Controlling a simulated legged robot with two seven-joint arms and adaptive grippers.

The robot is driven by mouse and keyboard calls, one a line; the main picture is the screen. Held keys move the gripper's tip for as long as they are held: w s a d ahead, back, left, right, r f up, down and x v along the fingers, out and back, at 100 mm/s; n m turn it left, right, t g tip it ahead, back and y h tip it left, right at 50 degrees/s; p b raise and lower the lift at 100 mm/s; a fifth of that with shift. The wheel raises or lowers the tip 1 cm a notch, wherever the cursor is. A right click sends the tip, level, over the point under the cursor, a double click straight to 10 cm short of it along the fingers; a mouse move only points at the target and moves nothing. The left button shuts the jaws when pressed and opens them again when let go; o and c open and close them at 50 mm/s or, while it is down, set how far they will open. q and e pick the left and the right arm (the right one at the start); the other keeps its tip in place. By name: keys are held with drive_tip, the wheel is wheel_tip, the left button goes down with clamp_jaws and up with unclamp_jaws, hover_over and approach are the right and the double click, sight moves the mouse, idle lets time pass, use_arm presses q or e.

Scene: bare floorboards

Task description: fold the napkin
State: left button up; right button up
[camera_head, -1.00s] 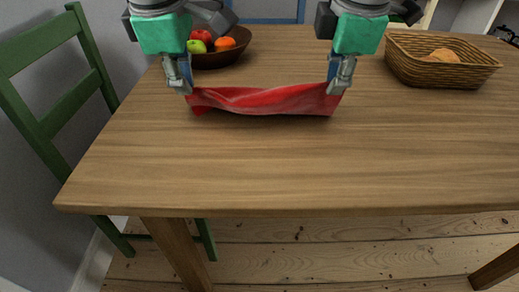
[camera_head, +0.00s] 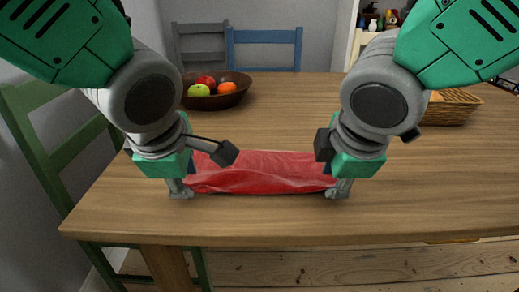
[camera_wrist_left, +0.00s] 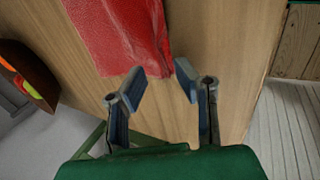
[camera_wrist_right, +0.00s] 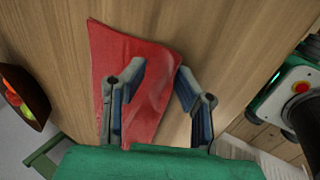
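The red napkin (camera_head: 262,172) lies on the wooden table as a wide, wrinkled strip with a raised front part. It also shows in the left wrist view (camera_wrist_left: 115,32) and the right wrist view (camera_wrist_right: 125,50). My left gripper (camera_head: 180,192) is low at the napkin's left end. Its fingers (camera_wrist_left: 160,78) are apart, with the napkin's edge beside and partly between them. My right gripper (camera_head: 338,190) is low at the right end. Its fingers (camera_wrist_right: 163,78) are apart on either side of the napkin's edge. My arms cover part of the napkin's ends.
A brown fruit bowl (camera_head: 222,100) stands at the back left. A wicker basket (camera_head: 455,107) is at the back right, partly behind my right arm. A green chair (camera_head: 58,160) stands at the table's left. The table (camera_head: 290,222) is clear in front of the napkin.

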use_arm(q)
drive_tip(key=shift+a, duration=0.1)
use_arm(e)
drive_tip(key=shift+a, duration=0.1)
